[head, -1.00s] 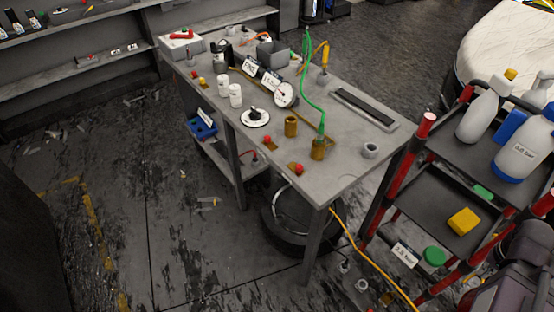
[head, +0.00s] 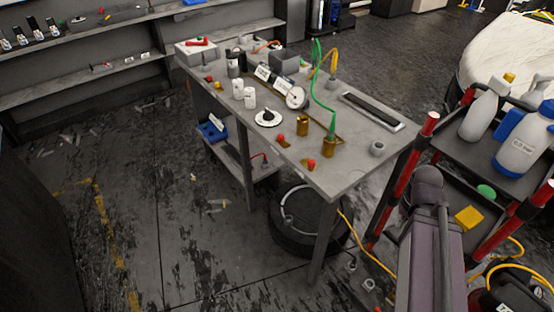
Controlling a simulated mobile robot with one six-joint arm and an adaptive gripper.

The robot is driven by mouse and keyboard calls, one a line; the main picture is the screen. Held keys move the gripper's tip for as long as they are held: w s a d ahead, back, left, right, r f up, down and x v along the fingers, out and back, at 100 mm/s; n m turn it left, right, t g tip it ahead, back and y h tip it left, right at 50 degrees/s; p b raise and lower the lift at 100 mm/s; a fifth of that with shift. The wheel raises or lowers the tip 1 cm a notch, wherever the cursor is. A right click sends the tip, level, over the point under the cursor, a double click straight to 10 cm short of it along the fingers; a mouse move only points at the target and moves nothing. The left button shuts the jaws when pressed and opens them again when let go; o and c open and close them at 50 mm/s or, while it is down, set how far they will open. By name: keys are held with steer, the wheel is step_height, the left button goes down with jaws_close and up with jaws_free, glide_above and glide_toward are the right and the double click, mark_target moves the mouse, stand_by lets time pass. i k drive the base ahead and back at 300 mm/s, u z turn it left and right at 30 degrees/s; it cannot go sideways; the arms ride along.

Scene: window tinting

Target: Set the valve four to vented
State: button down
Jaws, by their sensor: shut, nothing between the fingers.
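The grey metal workbench (head: 345,182) stands in the middle of the head view. On it are several small red-knobbed parts, among them one at the front edge (head: 311,164) and one farther back (head: 281,140). A round white dial with a black knob (head: 267,118) lies between these and two white cylinders. Two brass fittings stand near the front; one (head: 329,148) has a green hose on top, the other (head: 302,126) is bare. I cannot tell which part is valve four or read any setting. My purple-grey arm rises at the lower right; my gripper is not in view.
A round gauge (head: 297,97) and white cylinders (head: 250,97) crowd the bench's middle. A red-railed cart (head: 402,185) with bottles (head: 524,140) stands close on the right. A yellow cable (head: 362,243) runs over the floor.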

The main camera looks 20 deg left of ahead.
mark_target(310, 163)
steer(key=u, duration=0.85)
steer(key=k, duration=1.05)
steer(key=z, duration=0.05)
steer(key=i, duration=0.95)
